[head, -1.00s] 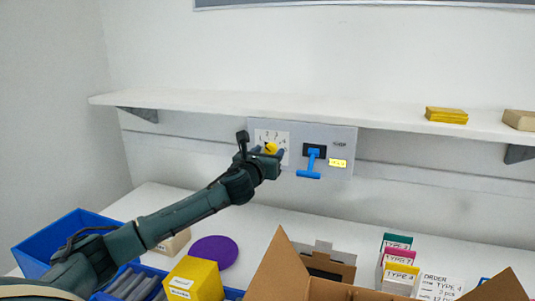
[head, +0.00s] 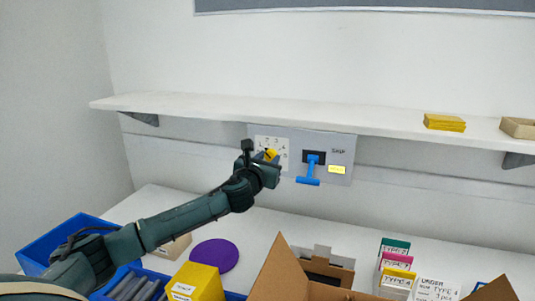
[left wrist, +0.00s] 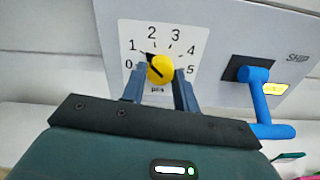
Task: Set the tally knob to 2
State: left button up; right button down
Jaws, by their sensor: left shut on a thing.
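The tally knob (left wrist: 161,70) is a round yellow knob with a dark pointer mark, on a white dial (left wrist: 185,40) numbered 0 to 5. In the left wrist view the mark points up and left, roughly towards 1. My left gripper (left wrist: 160,92) has its two blue-grey fingers on either side of the knob and is shut on it. In the head view the left gripper (head: 267,160) covers part of the dial, and a bit of the yellow knob (head: 271,154) shows. My right gripper is not in view.
A white shelf (head: 300,115) runs over the panel. Below are a cardboard box (head: 275,272), a purple disc (head: 214,255), a yellow box (head: 196,283) and blue bins (head: 45,250).

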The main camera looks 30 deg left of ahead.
pick_arm(q)
jog(key=shift+r+m+p, duration=0.2)
jog(key=shift+m+p, duration=0.5)
jog(key=shift+m, duration=0.1)
jog(key=shift+f+m, duration=0.1)
jog(key=shift+m, duration=1.8)
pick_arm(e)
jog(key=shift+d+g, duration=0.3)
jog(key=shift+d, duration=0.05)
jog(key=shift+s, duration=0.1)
pick_arm(q)
jog(key=o, duration=1)
jog(key=shift+c, duration=0.2)
